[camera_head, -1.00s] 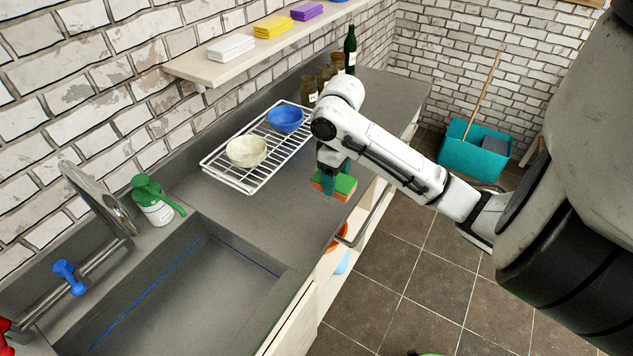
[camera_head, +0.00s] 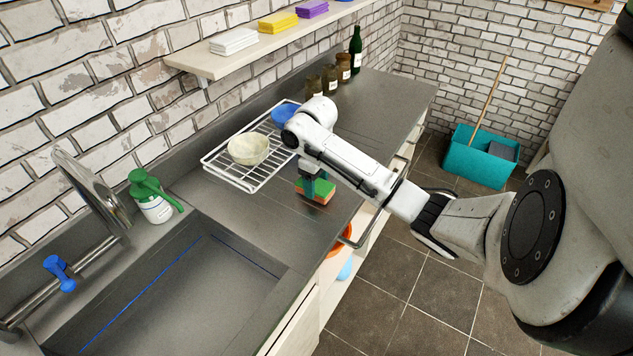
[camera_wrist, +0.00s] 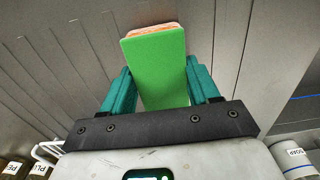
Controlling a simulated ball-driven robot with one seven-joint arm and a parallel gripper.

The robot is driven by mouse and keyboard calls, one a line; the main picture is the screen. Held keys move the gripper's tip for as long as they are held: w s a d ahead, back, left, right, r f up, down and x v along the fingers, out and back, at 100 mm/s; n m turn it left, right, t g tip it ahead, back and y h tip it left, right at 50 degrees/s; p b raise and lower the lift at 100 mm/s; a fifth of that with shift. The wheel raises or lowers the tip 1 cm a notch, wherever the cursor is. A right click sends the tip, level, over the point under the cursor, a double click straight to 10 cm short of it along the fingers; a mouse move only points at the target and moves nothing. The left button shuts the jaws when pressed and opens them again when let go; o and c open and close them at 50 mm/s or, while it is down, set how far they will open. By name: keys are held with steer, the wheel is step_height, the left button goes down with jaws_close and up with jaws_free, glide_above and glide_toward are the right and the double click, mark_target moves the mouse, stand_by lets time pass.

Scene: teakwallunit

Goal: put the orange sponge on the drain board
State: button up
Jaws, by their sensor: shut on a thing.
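The sponge (camera_head: 318,193) has a green top and an orange body. My gripper (camera_head: 311,188) is shut on it, over the grey counter to the right of the white wire rack. In the wrist view the sponge (camera_wrist: 156,65) sits between the two teal fingers, green face toward the camera, with a strip of orange at its far end. Grooves of a grey ribbed surface show behind it; these look like the drain board (camera_wrist: 95,60). In the head view faint grooves of the drain board (camera_head: 275,212) lie below and left of my gripper.
A white wire rack (camera_head: 213,166) holds a cream bowl (camera_head: 248,149) and a blue bowl (camera_head: 283,114). The sink (camera_head: 190,290) is at the front left, with a green-topped bottle (camera_head: 153,198) beside it. Jars and a green bottle (camera_head: 355,50) stand at the back.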

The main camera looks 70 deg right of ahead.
steer(key=shift+f, duration=0.15)
steer(key=shift+f, duration=0.2)
steer(key=o, duration=1.1)
step_height(320, 180, up, 12)
steer(key=shift+r+p, duration=0.2)
steer(key=shift+p, duration=0.9)
